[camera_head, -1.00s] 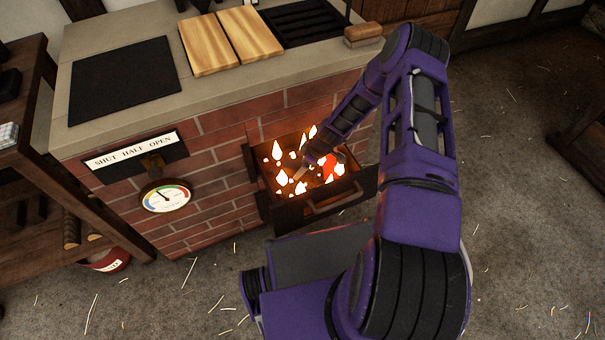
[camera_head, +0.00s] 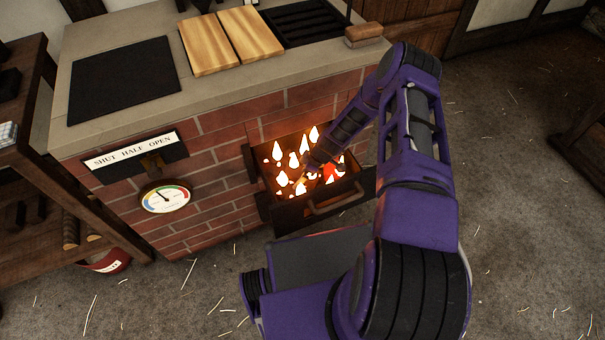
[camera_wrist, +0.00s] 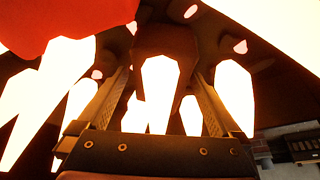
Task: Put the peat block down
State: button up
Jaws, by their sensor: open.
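My gripper (camera_head: 308,170) reaches down into the open firebox (camera_head: 314,207) of the brick stove, among bright flames. In the wrist view my gripper (camera_wrist: 162,88) is open, its two fingers apart. A dark brown block (camera_wrist: 165,41), which looks like the peat block, lies just beyond and between the fingertips. Whether it touches either finger, I cannot tell. In the head view the block cannot be made out among the glow and my arm.
A glowing red shape (camera_head: 333,171) sits close to my gripper. The firebox walls are close around it. The stove top (camera_head: 205,96) above holds a black plate (camera_head: 125,78), two wooden boards (camera_head: 230,40) and a dark grate (camera_head: 303,22). A lever plate (camera_head: 134,158) and gauge (camera_head: 166,197) are left.

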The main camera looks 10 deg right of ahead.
jog(key=p+v, duration=0.2)
jog(key=v, duration=1)
jog(key=shift+r, duration=0.1)
